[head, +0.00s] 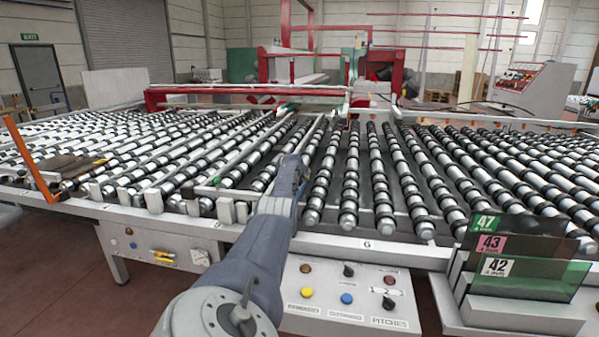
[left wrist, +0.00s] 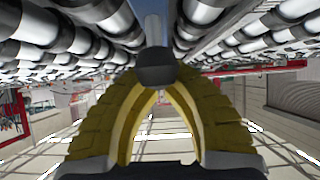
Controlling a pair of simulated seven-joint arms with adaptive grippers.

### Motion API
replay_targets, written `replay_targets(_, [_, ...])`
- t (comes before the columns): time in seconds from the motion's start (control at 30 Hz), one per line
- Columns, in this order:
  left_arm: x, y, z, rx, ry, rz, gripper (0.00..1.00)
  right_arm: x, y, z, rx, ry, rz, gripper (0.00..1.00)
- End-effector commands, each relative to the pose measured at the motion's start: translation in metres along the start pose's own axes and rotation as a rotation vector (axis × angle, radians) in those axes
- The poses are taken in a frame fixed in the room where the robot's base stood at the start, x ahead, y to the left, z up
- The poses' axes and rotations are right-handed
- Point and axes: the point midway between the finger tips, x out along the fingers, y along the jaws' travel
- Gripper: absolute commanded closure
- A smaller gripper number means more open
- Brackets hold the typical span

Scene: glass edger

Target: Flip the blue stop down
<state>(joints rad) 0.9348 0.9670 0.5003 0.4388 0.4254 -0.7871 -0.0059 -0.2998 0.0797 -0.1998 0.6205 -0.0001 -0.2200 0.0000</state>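One arm of mine rises from the bottom middle of the head view. Its dark gripper (head: 299,165) points away over the front part of the rollers. In the left wrist view, the ribbed yellow fingers of my left gripper (left wrist: 158,78) close in an arch and come together at a dark block; their very tips are hard to make out. A pale upright bar (left wrist: 155,28) stands just beyond the block, and I cannot tell if they touch. My right gripper is not in view.
An orange upright bar (head: 30,160) stands at the left corner. Several small pale blocks (head: 153,200) line the front edge beside my arm. A control panel (head: 345,296) with knobs is below. Glass samples (head: 525,275) stand at right. Rows of rollers (head: 435,180) fill the table.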

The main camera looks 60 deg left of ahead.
Motion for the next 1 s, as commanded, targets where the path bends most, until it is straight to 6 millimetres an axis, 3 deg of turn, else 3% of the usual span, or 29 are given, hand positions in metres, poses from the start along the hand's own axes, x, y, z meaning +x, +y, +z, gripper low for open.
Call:
replay_targets(0.3, [-0.019, 0.019, -0.037, 0.007, 0.005, 0.014, 1.00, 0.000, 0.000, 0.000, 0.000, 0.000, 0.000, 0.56])
replay_targets(0.67, [-0.039, 0.018, -0.039, 0.010, 0.004, 0.013, 1.00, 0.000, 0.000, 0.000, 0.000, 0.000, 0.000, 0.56])
replay_targets(1.0, [-0.073, 0.018, -0.046, 0.010, 0.004, 0.013, 1.00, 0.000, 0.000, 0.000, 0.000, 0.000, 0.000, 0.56])
